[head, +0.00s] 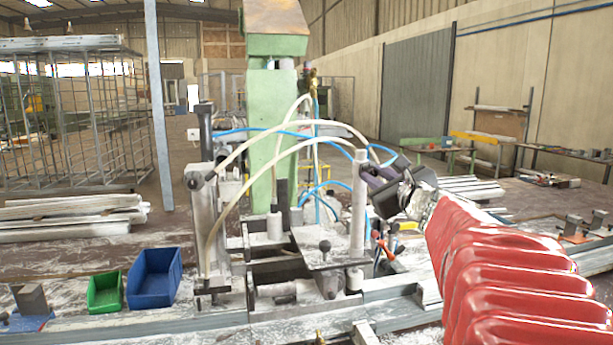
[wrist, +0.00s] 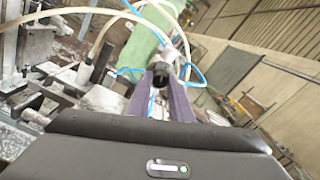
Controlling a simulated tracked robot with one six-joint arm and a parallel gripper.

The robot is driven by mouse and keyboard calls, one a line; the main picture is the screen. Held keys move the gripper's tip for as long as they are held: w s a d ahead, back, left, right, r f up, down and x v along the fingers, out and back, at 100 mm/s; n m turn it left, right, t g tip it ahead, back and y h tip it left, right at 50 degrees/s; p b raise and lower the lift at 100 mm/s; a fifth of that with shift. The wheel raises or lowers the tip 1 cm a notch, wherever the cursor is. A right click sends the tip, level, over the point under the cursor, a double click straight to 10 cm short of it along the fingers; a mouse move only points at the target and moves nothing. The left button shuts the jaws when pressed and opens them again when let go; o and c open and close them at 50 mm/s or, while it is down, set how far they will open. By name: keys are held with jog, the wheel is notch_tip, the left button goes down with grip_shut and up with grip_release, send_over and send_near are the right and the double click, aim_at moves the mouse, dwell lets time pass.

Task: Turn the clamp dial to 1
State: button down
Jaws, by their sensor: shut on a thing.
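My gripper (head: 370,174), with dark purple fingers, is at the top of an upright pale cylinder (head: 358,215) on the clamp bench, right of the green machine column. In the wrist view my gripper (wrist: 162,84) has a finger on each side of a small dark round knob (wrist: 162,72), which looks like the clamp dial, with a pale metal body behind it. The fingers are shut on it. In the head view the dial is hidden by the fingers and wrist. No numbers or pointer can be read in either view.
White and blue hoses (head: 330,128) arch close to my gripper. The green column (head: 270,150) stands to its left. A blue bin (head: 153,280) and a green bin (head: 105,293) sit at the bench's left. Metal profiles (head: 470,188) lie behind my arm.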

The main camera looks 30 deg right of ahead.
jog(key=shift+w+a+f+n, duration=0.1)
jog(key=shift+a+n, duration=0.05)
jog(key=shift+n, duration=4.55)
jog(key=c, duration=1.6)
grip_release()
